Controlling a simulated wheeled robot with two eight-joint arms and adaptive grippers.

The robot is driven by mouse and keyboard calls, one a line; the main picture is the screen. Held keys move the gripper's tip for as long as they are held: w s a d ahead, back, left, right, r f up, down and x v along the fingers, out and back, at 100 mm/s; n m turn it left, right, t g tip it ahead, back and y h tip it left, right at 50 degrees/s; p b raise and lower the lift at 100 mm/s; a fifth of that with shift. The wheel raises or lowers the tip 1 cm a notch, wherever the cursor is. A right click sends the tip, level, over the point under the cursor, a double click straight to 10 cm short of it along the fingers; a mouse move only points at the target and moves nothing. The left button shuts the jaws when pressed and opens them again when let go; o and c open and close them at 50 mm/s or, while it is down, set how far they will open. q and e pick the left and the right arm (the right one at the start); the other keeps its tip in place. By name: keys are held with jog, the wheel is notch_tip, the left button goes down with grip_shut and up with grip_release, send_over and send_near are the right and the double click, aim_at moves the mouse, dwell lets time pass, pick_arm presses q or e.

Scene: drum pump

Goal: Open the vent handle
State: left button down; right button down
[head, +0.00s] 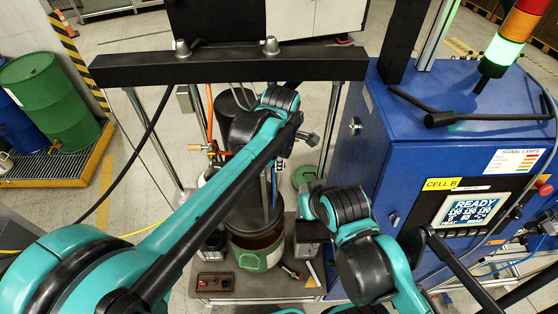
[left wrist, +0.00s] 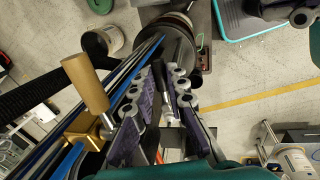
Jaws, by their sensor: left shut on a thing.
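My left gripper (left wrist: 168,82) fills the middle of the left wrist view, its two ridged grey-purple fingers closed from both sides on a slim black handle (left wrist: 170,92) with a metal end. This handle seems to be the vent handle; the fingers cover part of it. In the head view my left arm reaches over the pump, and its forearm hides most of the gripper and the handle. My right arm shows at the right of the pump, but I cannot make out its gripper.
A tan grip on a brass fitting (left wrist: 85,132) lies close left of the left fingers. A dark crossbar (head: 230,66) spans above the pump and drum (head: 258,258). The blue control cabinet (head: 385,150) stands close on the right. A green drum (head: 50,95) stands far left.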

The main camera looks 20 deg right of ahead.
pick_arm(q)
jog(key=c, duration=1.5)
grip_release()
